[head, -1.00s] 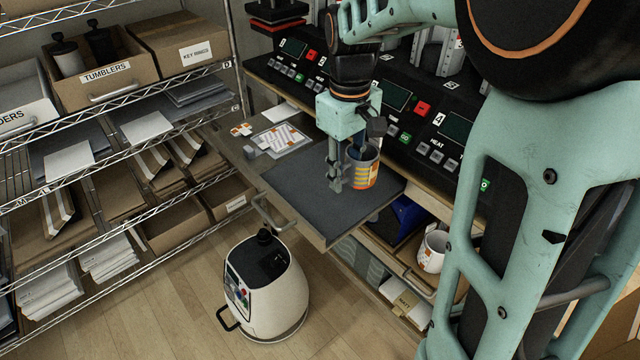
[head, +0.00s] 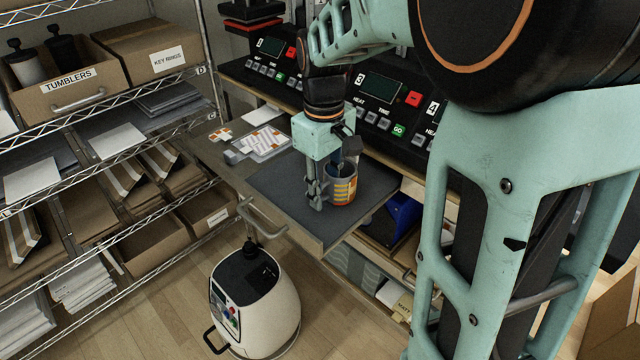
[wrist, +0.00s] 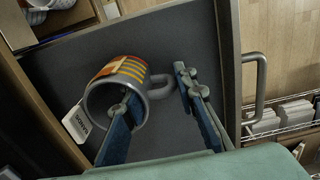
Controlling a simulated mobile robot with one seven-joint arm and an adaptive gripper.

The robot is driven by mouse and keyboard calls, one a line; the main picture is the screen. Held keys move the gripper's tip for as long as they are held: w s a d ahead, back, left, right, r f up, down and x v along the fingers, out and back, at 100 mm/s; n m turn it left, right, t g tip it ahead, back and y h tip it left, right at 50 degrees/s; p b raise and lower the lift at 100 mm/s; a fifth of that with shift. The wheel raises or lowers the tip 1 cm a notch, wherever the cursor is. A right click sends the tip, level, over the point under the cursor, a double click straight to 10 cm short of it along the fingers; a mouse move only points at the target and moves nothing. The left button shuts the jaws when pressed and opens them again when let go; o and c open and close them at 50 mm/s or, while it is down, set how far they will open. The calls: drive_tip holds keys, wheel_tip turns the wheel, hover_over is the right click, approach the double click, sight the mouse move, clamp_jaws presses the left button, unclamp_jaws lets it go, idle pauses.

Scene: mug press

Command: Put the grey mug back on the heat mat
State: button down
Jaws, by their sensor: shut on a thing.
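The grey mug (head: 342,186), with an orange and yellow pattern, is upright over a dark grey mat surface (head: 275,186) on the pulled-out shelf; this looks like the heat mat. In the wrist view the mug (wrist: 118,80) shows its open mouth, with its handle towards the right. My gripper (head: 326,190) is shut on the mug, pointing down. In the wrist view one finger of my gripper (wrist: 158,100) is inside the mouth and the other is outside by the handle. Whether the mug's base touches the dark surface (wrist: 185,40) I cannot tell.
A row of presses with control panels (head: 380,88) stands behind the shelf. Printed sheets (head: 262,142) lie at its left end. A white rounded machine (head: 255,300) stands on the floor in front. Wire racks with boxes (head: 70,92) are on the left. The dark surface left of the mug is clear.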

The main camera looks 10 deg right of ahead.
drive_tip(key=shift+f, duration=0.15)
drive_tip(key=c, duration=1.5)
unclamp_jaws()
drive_tip(key=shift+c, duration=0.2)
wheel_tip(320, 180, up, 12)
drive_tip(key=p, duration=0.1)
drive_tip(key=shift+r, duration=0.2)
drive_tip(key=shift+a, duration=0.1)
